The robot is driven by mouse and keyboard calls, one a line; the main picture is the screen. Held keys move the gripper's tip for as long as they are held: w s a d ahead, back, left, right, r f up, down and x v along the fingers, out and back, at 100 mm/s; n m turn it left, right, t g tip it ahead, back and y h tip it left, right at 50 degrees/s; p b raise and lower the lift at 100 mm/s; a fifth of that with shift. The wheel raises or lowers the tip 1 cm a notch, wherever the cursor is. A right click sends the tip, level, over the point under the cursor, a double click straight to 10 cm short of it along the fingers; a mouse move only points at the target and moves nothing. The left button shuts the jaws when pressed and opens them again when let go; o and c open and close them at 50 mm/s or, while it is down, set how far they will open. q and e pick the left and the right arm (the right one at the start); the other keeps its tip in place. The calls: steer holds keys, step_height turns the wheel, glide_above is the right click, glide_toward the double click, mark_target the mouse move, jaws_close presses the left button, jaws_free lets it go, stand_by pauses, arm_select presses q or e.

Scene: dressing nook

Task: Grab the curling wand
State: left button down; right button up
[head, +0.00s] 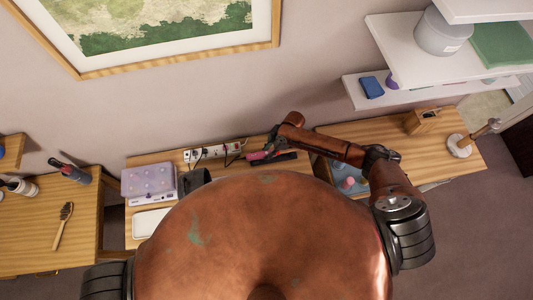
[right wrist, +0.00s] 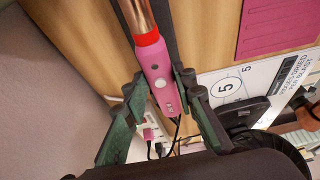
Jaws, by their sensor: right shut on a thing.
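The curling wand (right wrist: 158,75) has a pink handle with buttons, a red collar and a copper barrel. In the right wrist view its handle lies between the two green-black fingers of my right gripper (right wrist: 160,88), which are shut on it. The barrel points to the top of that view. In the head view the pink wand (head: 258,156) shows small at the back of the middle table, with my right gripper (head: 268,149) at it. A dark cord runs from the handle end. My left gripper is not in view.
A power strip (head: 214,152) with plugs and cords sits along the wall. A lilac box (head: 148,181) stands left of it. White shelves (head: 430,90) overhang at upper right. A wooden block (head: 421,121) stands on the right table. A brush (head: 63,225) lies at left.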

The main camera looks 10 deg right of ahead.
jaws_close()
